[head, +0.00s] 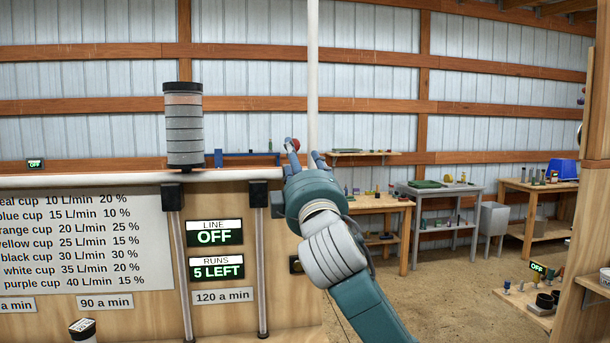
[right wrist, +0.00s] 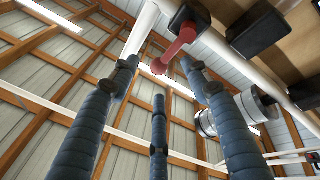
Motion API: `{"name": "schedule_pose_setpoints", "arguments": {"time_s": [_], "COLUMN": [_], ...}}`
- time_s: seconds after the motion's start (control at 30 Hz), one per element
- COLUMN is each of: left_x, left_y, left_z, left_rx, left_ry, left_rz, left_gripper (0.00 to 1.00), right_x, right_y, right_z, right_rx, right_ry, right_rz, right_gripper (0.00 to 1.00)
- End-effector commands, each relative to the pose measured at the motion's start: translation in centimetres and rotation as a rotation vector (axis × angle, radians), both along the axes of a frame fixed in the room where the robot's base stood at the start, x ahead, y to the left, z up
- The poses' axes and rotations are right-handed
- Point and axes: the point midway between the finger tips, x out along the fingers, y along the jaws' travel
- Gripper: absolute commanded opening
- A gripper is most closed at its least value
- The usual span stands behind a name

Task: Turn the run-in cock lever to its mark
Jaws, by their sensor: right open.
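The run-in cock lever is a red bar with rounded ends (right wrist: 175,52). It hangs from a dark block on a white pipe in the right wrist view. In the head view only a small red part (head: 295,144) shows by my fingers. My right gripper (head: 305,157) is raised at the right end of the board. In the right wrist view its three fingers (right wrist: 160,76) are spread, with the lever's free end beyond and between the tips. I cannot tell whether any finger touches it. I cannot make out the lever's mark. My left gripper is not in view.
A white horizontal pipe (head: 80,181) runs along the board's top, with a grey cylinder (head: 184,125) above it. A white upright pipe (head: 313,70) rises behind my gripper. Displays read line OFF (head: 214,237) and 5 LEFT (head: 216,272). Worktables (head: 440,190) stand far right.

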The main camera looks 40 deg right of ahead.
Motion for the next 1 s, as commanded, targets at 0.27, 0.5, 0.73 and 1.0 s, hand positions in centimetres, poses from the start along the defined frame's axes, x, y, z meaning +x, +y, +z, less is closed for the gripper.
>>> {"name": "schedule_pose_setpoints", "arguments": {"time_s": [0.27, 0.5, 0.73, 1.0], "left_x": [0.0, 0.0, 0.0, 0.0], "left_y": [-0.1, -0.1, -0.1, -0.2], "left_z": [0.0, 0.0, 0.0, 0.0], "left_rx": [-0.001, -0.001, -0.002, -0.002], "left_ry": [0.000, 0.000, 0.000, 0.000], "left_rz": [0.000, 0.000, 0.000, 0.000], "left_gripper": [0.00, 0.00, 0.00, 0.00], "right_x": [-4.7, -6.5, -6.6, -6.6], "right_y": [2.7, 3.6, 3.7, 3.7], "right_z": [-2.1, -2.9, -2.9, -2.9], "right_rx": [-0.001, 0.001, 0.001, 0.001], "right_ry": [0.000, 0.001, 0.000, 0.000], "right_rz": [-0.001, -0.003, -0.003, -0.003], "right_gripper": [0.47, 0.47, 0.47, 0.47]}}
